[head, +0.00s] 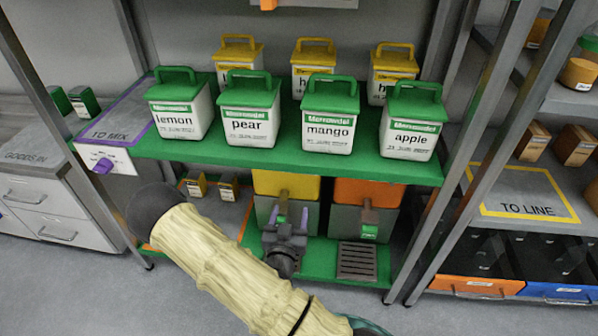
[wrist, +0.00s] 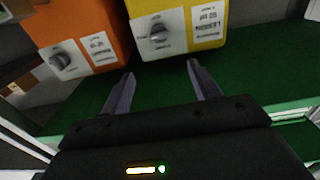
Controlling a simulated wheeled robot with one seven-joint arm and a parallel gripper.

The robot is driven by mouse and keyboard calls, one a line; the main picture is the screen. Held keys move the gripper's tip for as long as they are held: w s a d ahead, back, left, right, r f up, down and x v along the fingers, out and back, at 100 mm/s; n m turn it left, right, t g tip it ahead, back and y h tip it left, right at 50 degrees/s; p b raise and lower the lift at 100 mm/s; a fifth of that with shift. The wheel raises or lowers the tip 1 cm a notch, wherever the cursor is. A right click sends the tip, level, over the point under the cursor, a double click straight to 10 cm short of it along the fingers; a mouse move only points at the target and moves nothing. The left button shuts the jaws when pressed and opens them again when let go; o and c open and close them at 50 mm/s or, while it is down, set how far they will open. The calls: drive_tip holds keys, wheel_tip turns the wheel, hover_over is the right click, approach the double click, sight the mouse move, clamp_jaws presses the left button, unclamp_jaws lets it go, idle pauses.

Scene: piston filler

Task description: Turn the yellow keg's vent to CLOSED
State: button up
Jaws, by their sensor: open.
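The yellow keg (head: 270,183) stands on the lower green shelf, under the upper shelf. In the wrist view, the yellow keg (wrist: 212,10) shows a white panel with a grey vent knob (wrist: 157,32) and a printed label beside it. The small lettering around the knob is too blurred to read, so I cannot tell its setting. My gripper (head: 292,212) is in front of the yellow keg and hides part of its lower front. In the wrist view, my gripper (wrist: 160,68) is open and empty, its fingers pointing toward the vent knob and apart from it.
An orange keg (head: 365,191) stands close beside the yellow one; its own knob (wrist: 60,62) shows in the wrist view. The upper green shelf (head: 290,157), holding several labelled containers, is close above. A dark drain grate (head: 357,260) lies on the lower shelf to the right.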

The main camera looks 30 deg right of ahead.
drive_tip(key=shift+f, duration=0.1)
drive_tip(key=b+x, duration=0.7)
drive_tip(key=x, duration=1)
drive_tip(key=shift+w+d, duration=0.15)
drive_tip(key=shift+d, duration=0.05)
drive_tip(key=c, duration=1)
